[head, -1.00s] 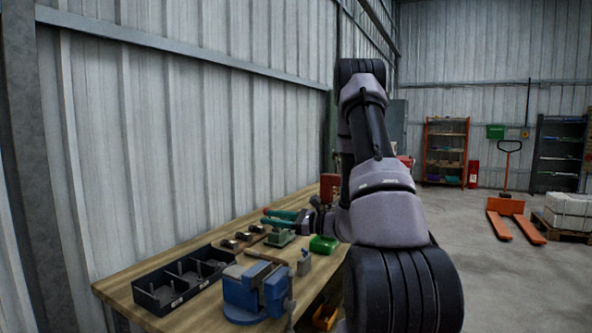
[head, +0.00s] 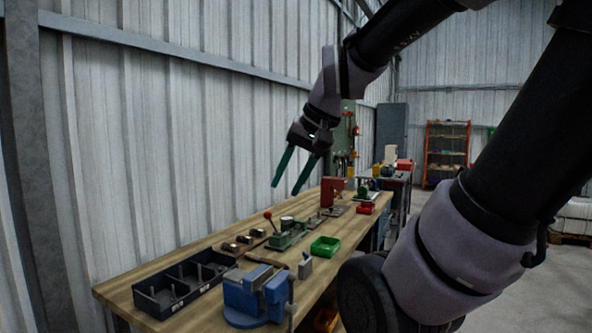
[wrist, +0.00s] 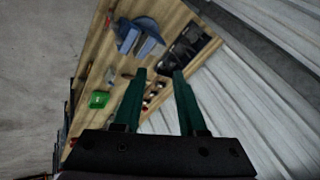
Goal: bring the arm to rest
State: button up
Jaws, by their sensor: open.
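My gripper (head: 288,172) is raised above the far half of the workbench in the head view. Its two green fingers are apart, point down and hold nothing. In the wrist view the gripper (wrist: 158,78) also shows its fingers parted, with the workbench (wrist: 97,45) well below. My arm reaches in from the right of the head view, bent over the bench's right side.
On the workbench (head: 190,252) are a blue vise (head: 252,298), a black divided tray (head: 168,290), a green bin (head: 325,246), a red bin (head: 366,208) and a red press (head: 331,192). A corrugated wall (head: 190,130) runs along its left. Grey floor shows at right.

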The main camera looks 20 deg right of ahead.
jog(key=shift+s+d+r+n+t+h, duration=0.2)
jog(key=shift+d+r+t+h, duration=0.1)
jog(key=shift+r+t, duration=0.2)
jog(key=shift+s+d+r+n+t+h, duration=0.1)
jog(key=shift+s+d+r+t+h, duration=0.15)
jog(key=shift+r+t, duration=0.2)
jog(key=shift+w, duration=0.1)
dwell(0.6)
